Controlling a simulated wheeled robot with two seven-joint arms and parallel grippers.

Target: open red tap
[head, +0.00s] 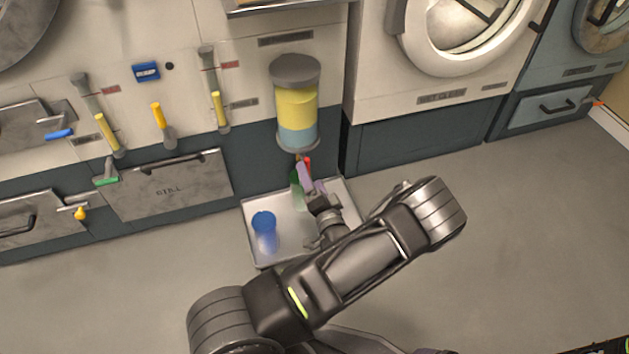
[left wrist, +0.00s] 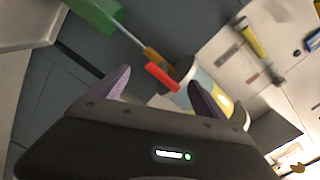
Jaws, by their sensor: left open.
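The red tap handle (head: 308,162) is under a clear cylinder dispenser (head: 296,105) with yellow and blue layers. In the left wrist view the red handle (left wrist: 161,77) shows between and beyond my purple fingertips, beside the brass-coloured tap body (left wrist: 157,59). My left gripper (head: 311,178) is open just below the tap; it also shows in the left wrist view (left wrist: 163,91). I cannot tell whether a finger touches the handle. A green container (head: 297,190) stands below the tap, partly hidden by the gripper; it also shows in the left wrist view (left wrist: 97,12). My right gripper is out of view.
Drawers, levers and a steel panel (head: 170,185) line the wall to the left. A white front-loading machine (head: 440,80) stands to the right. The floor at right is clear.

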